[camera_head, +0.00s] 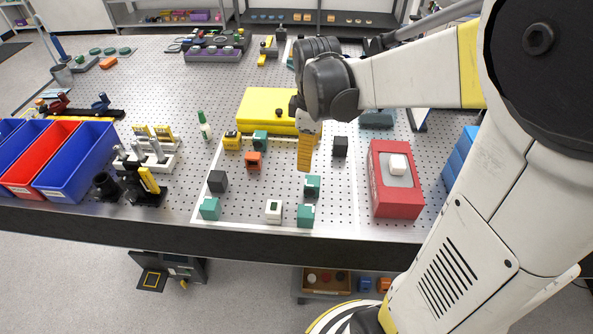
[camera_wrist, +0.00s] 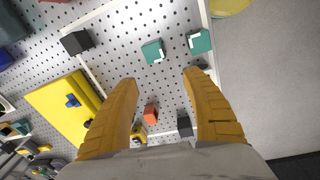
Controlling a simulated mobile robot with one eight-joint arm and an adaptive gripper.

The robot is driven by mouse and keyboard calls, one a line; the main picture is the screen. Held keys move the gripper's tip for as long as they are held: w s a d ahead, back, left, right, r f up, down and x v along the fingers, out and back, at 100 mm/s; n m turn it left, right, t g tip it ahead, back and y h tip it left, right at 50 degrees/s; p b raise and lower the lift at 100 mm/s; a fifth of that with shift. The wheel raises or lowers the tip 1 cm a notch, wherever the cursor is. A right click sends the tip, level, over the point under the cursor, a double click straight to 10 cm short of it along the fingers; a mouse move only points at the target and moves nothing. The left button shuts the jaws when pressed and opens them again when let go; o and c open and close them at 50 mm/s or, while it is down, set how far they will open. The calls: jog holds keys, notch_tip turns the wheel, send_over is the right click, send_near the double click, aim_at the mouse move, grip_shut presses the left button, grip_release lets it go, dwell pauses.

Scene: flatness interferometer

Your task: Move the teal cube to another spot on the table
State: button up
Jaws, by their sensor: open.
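Several teal cubes sit on the perforated table. In the head view one is near the yellow plate (camera_head: 260,139), one is right of centre (camera_head: 312,186), one is at the front edge (camera_head: 305,215) and one is at front left (camera_head: 209,208). I cannot tell which one is meant. My gripper (camera_head: 304,166) hangs above the table, just behind the right-of-centre cube. In the wrist view my gripper (camera_wrist: 163,78) is open, with nothing between its fingers. Two teal cubes show beyond its fingertips, one in the middle (camera_wrist: 153,52) and one farther right (camera_wrist: 200,42).
An orange cube (camera_head: 254,160), black cubes (camera_head: 340,146) (camera_head: 218,181), a white cube (camera_head: 273,210) and a yellow cube (camera_head: 232,140) stand nearby. A yellow plate (camera_head: 262,101) lies behind; a red box (camera_head: 397,199) stands right. Bare table shows between the cubes.

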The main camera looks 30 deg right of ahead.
jog(key=s+a+r+m+t, duration=0.6)
jog(key=s+a+m, duration=0.3)
jog(key=a, duration=0.2)
jog(key=shift+s, duration=0.4)
jog(key=shift+f+b, duration=2.65)
jog(key=shift+b, duration=0.05)
